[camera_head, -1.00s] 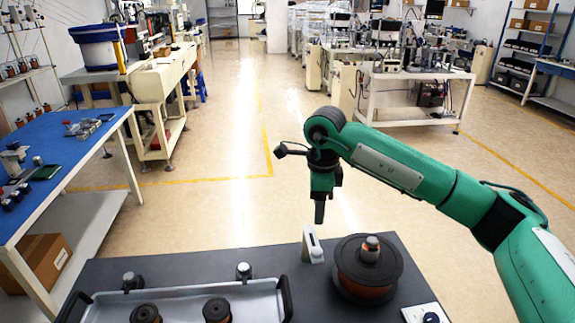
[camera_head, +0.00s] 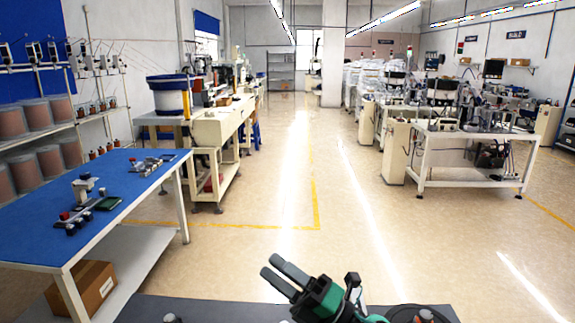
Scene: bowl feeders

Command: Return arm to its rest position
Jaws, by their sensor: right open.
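My right gripper (camera_head: 283,276) is at the bottom middle of the head view, above the dark worktable (camera_head: 215,312). Its two dark fingers point up and to the left, apart, with nothing between them. Behind them is its green body. A dark spool (camera_head: 402,313) shows only in part at the bottom edge, right of the gripper. The rest of the worktable top is cut off. My left gripper is not in view.
A blue-topped table (camera_head: 110,172) with small parts stands at the left, with a cardboard box (camera_head: 85,287) on its lower shelf. Machines on white benches (camera_head: 460,160) stand at the right. The floor beyond the worktable is clear.

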